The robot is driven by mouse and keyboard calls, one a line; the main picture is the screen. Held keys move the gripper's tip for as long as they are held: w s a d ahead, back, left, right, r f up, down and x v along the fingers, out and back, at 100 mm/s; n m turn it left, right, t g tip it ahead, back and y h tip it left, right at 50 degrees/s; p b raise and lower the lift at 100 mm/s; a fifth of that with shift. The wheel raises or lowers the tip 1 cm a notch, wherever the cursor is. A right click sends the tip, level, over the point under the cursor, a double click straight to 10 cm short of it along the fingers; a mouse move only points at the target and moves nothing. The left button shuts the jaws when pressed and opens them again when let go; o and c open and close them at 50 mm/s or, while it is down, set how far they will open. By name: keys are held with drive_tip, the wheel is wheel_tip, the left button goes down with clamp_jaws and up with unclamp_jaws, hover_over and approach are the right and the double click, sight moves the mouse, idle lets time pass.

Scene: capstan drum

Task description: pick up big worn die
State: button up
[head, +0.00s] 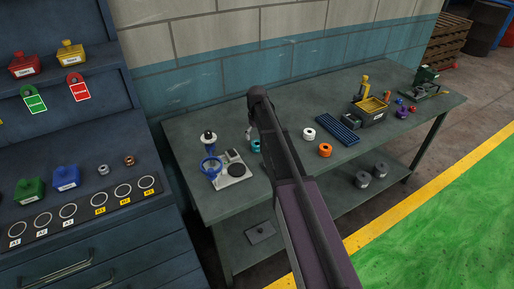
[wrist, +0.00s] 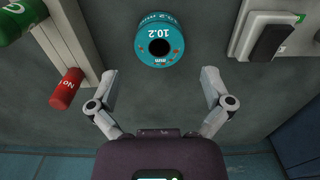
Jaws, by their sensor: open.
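A teal ring-shaped die (wrist: 160,40) marked "10.2 mm" stands on the grey bench top at the upper middle of the wrist view, its dark bore facing me. In the head view the teal die (head: 255,146) is partly hidden by my arm. My gripper (wrist: 160,88) is open and empty, with the die ahead of and roughly centred between its fingertips, not touching them. A white die (head: 309,134) and an orange die (head: 325,150) sit farther right on the bench. I cannot tell from wear which die is the big worn one.
A red-ended gauge (wrist: 67,89) lies left of my gripper and a pale device with a dark block (wrist: 270,42) lies right. On the bench stand a blue holder (head: 210,167), a blue grid tray (head: 337,129) and a yellow-topped bin (head: 373,106).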

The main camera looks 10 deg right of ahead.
sight(257, 144)
drive_tip(key=shift+f, duration=0.2)
wheel_tip(257, 144, down, 5)
drive_tip(key=b, duration=0.5)
drive_tip(key=shift+s, duration=0.1)
drive_tip(key=shift+r, duration=0.1)
idle(0.4)
drive_tip(key=c, duration=1.2)
